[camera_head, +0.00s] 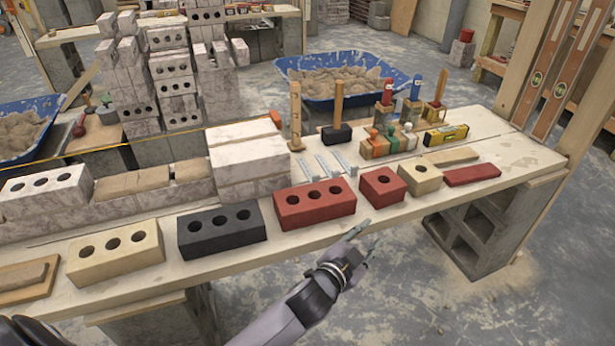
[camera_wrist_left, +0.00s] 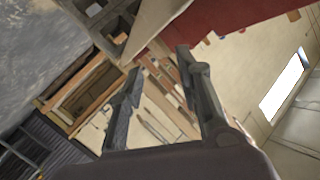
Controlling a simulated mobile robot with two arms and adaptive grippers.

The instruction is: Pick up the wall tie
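Three thin silvery metal wall ties lie side by side on the wooden bench in the head view, behind the long red brick: a left one (camera_head: 309,168), a middle one (camera_head: 327,164) and a right one (camera_head: 344,162). My left gripper (camera_head: 367,238) is in front of the bench's near edge, on the near side of the red brick (camera_head: 315,206), apart from the ties. Its two fingers are spread with nothing between them in the left wrist view (camera_wrist_left: 160,64). I cannot make out the ties there. My right gripper is not in view.
A small red brick (camera_head: 382,188) and a cream brick (camera_head: 420,178) stand right of the long red one; a dark brick (camera_head: 221,236) stands left.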

